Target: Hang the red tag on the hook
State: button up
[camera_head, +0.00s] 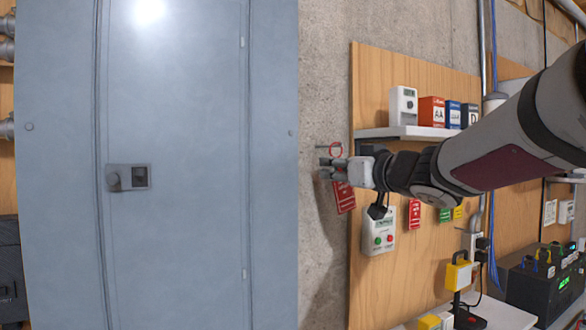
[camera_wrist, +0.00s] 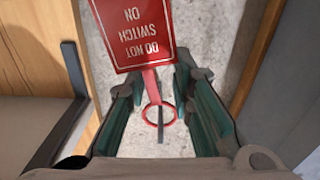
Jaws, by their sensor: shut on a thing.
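The red tag (camera_head: 344,197) hangs from my gripper (camera_head: 333,170) in front of the concrete wall, just right of the grey cabinet. In the wrist view the tag (camera_wrist: 135,32) shows upside-down "DO NOT SWITCH ON" lettering. My gripper (camera_wrist: 155,84) is shut on the tag's narrow strap, between the plate and its red ring (camera_wrist: 158,117). A thin dark hook (camera_wrist: 160,128) on the wall lines up with the ring's opening in the wrist view. In the head view the ring (camera_head: 335,149) is beside the hook (camera_head: 323,147). I cannot tell whether the hook passes through the ring.
The closed grey cabinet (camera_head: 200,170) fills the left. A wooden panel (camera_head: 385,285) on the right carries a shelf (camera_head: 408,133) with boxes, a white switch box (camera_head: 378,238) and another red tag (camera_head: 414,214). Bare concrete (camera_head: 322,90) surrounds the hook.

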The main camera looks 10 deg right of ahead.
jog(key=o, duration=0.8)
jog(key=shift+o, duration=0.2)
jog(key=s+d+f+m+h, duration=0.1)
jog(key=s+d+m+h, duration=0.2)
jog(key=s, duration=0.4)
jog(key=s+d+f+m+h, duration=0.1)
jog(key=s+d+f+h, duration=0.15)
jog(key=s+d, duration=0.3)
jog(key=s+a+f+g, duration=0.4)
jog(key=s+f+g, duration=0.1)
jog(key=s+f, duration=0.5)
jog(key=s+a+f+g, duration=0.4)
jog(key=s+f+g, duration=0.2)
jog(key=s+f, duration=0.5)
jog(key=shift+s+a+g, duration=0.15)
jog(key=shift+a+g, duration=0.15)
jog(key=shift+a, duration=0.05)
jog(key=shift+f, duration=0.1)
